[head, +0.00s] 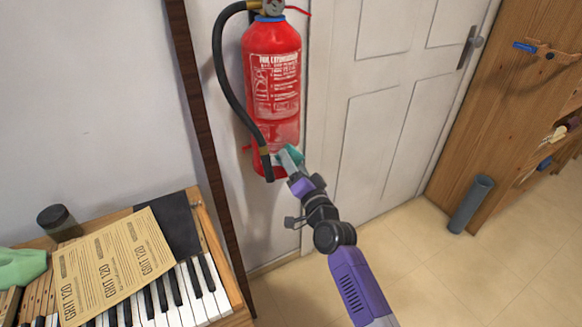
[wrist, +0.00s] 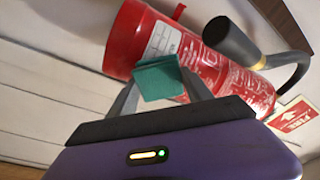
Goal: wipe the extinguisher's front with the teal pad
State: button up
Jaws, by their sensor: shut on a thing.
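The red extinguisher (head: 271,75) hangs upright on the wall beside the door, with white print on its front and a paler, dusty-looking patch below the print. Its black hose (head: 226,75) runs down its left side to a nozzle near the bottom. My gripper (head: 288,158) is at the extinguisher's lower front, just right of the nozzle, and shut on the teal pad (wrist: 159,78). In the wrist view the pad lies in front of the red cylinder (wrist: 128,40); I cannot tell whether it touches. The nozzle (wrist: 228,37) is close by on the right there.
A piano keyboard (head: 180,298) with sandpaper sheets (head: 117,265) on it is at the lower left, with a dark jar (head: 58,222) behind. A white door (head: 385,110) is to the right. A grey tube (head: 471,204) stands by the wooden panel. The floor between is clear.

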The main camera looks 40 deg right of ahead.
aim_at(302, 158)
jog(key=shift+s+d+f+b, duration=0.1)
jog(key=shift+s+d+b, duration=0.1)
jog(key=shift+d+b, duration=0.4)
jog(key=shift+s+d+f+b, duration=0.1)
jog(key=shift+s+d+b, duration=0.1)
jog(key=shift+d+b, duration=0.4)
jog(key=shift+s+d+r+b, duration=0.1)
jog(key=shift+d+b, duration=0.15)
jog(key=shift+b, duration=0.2)
jog(key=shift+d+r, duration=0.1)
jog(key=shift+r, duration=0.1)
jog(key=shift+w+a+r+p, duration=0.1)
jog(key=shift+w+a+p, duration=0.1)
jog(key=shift+a+p, duration=0.15)
jog(key=a+p, duration=0.1)
jog(key=w+a+p, duration=0.1)
jog(key=p, duration=0.1)
jog(key=shift+w+a+p, duration=0.25)
jog(key=shift+a+p, duration=0.3)
jog(key=shift+a, duration=0.25)
